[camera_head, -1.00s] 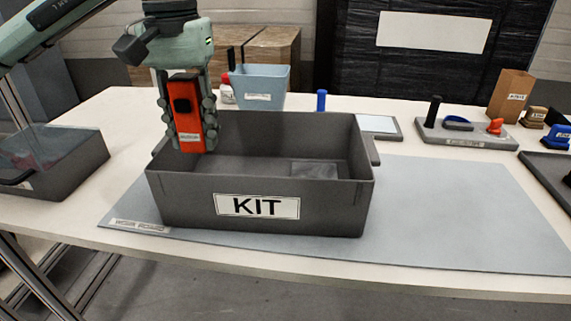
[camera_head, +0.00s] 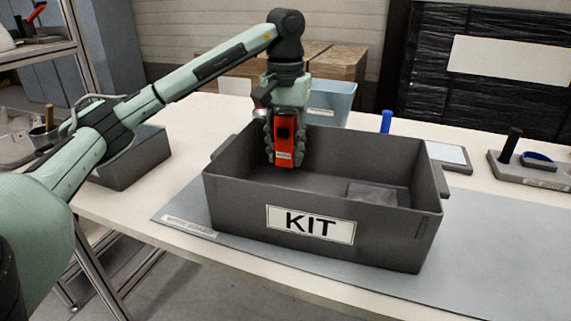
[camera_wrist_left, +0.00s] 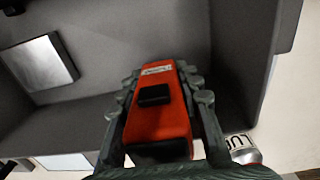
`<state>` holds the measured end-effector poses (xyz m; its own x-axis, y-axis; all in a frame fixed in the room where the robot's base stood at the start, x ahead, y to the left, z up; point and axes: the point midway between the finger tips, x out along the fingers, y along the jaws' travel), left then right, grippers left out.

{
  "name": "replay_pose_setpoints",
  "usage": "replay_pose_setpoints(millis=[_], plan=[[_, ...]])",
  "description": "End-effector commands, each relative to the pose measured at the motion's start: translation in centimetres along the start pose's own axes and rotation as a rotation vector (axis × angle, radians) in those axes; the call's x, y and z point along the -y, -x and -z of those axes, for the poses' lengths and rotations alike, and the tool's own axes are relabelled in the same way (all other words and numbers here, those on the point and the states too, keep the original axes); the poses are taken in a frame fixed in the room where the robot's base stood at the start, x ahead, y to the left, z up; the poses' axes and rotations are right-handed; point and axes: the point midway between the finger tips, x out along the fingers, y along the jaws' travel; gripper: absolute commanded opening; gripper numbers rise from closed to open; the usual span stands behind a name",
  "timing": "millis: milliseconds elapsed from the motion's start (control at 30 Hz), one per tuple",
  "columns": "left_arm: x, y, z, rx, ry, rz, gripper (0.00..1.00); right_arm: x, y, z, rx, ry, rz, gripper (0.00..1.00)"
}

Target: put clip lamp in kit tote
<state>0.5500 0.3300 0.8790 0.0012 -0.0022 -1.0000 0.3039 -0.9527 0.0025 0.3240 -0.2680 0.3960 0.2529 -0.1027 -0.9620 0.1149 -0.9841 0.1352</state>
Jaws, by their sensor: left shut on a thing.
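The clip lamp (camera_head: 285,140) is a red-orange block with a black button and a small label. My left gripper (camera_head: 285,150) is shut on it, with a finger along each side, pointing down. The lamp hangs upright inside the left part of the grey kit tote (camera_head: 225,190), with its lower end below the rim line. In the left wrist view the lamp (camera_wrist_left: 158,110) sits between both fingers (camera_wrist_left: 160,105), over the tote interior (camera_wrist_left: 120,40). I cannot tell whether it touches the tote floor. My right gripper is not in view.
A flat grey pad (camera_head: 372,194) lies on the tote floor at the right. A blue bin (camera_head: 335,103) stands behind the tote, and a grey tool holder (camera_head: 535,175) is to the right. The blue-grey mat (camera_head: 480,245) is clear right of the tote.

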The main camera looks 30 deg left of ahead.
Motion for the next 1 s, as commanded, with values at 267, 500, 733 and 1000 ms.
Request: replay_pose_setpoints(millis=[267, 500, 733, 1000], plan=[[0.1, -3.3, -0.1, 0.0, 0.0, 0.0, 0.03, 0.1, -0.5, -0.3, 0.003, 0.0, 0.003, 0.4], [0.0, -3.3, -0.1, 0.0, 0.0, 0.0, 0.03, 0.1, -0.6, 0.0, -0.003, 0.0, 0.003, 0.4], [0.0, -3.5, -0.1, 0.0, 0.0, 0.0, 0.47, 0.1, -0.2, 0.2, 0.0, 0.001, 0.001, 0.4], [0.0, -3.5, -0.1, 0.0, 0.0, 0.0, 0.54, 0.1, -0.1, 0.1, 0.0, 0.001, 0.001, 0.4]])
